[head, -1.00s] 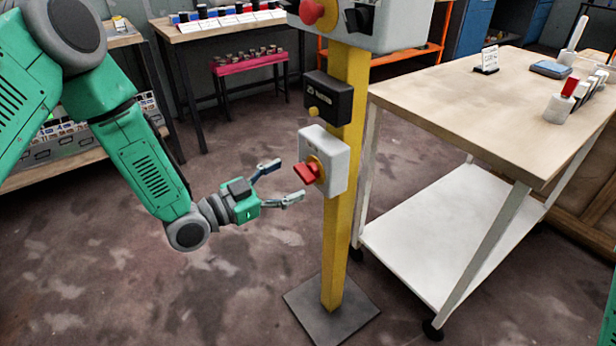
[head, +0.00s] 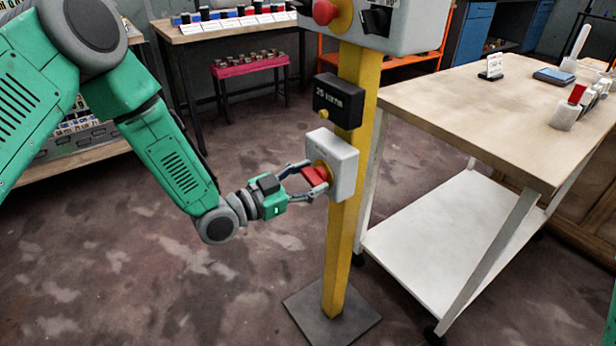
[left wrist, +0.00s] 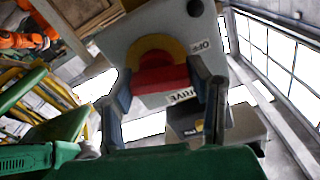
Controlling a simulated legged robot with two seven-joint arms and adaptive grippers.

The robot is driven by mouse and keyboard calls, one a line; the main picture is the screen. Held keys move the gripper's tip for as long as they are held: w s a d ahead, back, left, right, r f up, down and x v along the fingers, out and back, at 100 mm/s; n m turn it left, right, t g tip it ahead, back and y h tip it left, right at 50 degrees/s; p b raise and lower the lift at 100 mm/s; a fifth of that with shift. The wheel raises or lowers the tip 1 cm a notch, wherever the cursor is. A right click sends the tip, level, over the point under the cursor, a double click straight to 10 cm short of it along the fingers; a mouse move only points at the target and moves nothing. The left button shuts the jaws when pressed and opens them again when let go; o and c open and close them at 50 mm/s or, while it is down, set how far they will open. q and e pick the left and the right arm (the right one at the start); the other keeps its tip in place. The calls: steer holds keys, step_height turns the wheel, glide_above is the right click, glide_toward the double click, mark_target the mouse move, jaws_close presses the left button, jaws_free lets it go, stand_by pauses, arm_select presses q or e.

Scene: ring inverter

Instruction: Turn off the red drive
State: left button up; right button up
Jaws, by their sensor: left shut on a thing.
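The red drive knob (head: 314,176) sits on a yellow disc on a grey switch box (head: 343,166), mounted on a yellow post (head: 341,250). My left gripper (head: 312,180) is shut on the red knob, one finger on each side of it. In the left wrist view the red knob (left wrist: 160,79) lies between the two fingers (left wrist: 164,92), and labels reading "OFF" and "DRIVE" show on the grey box face (left wrist: 180,30). My right gripper is not in view.
A dark box (head: 338,100) with a small yellow knob is above the switch box. A larger grey box (head: 400,25) with another red knob tops the post. A wooden-topped trolley (head: 450,110) stands close on the right. The floor left of the post is clear.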

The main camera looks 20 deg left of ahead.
arm_select(q)
steer(key=shift+w+d+r+y, duration=0.1)
steer(key=shift+w+d+y, duration=0.1)
steer(key=shift+y, duration=0.1)
steer(key=shift+a, duration=0.3)
steer(key=shift+n+p, duration=0.45)
steer(key=shift+n, duration=0.35)
steer(key=shift+d+n, duration=0.15)
steer(key=shift+n, duration=0.65)
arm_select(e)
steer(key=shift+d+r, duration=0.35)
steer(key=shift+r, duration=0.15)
arm_select(q)
steer(key=o, duration=1.2)
steer(key=shift+c, duration=0.2)
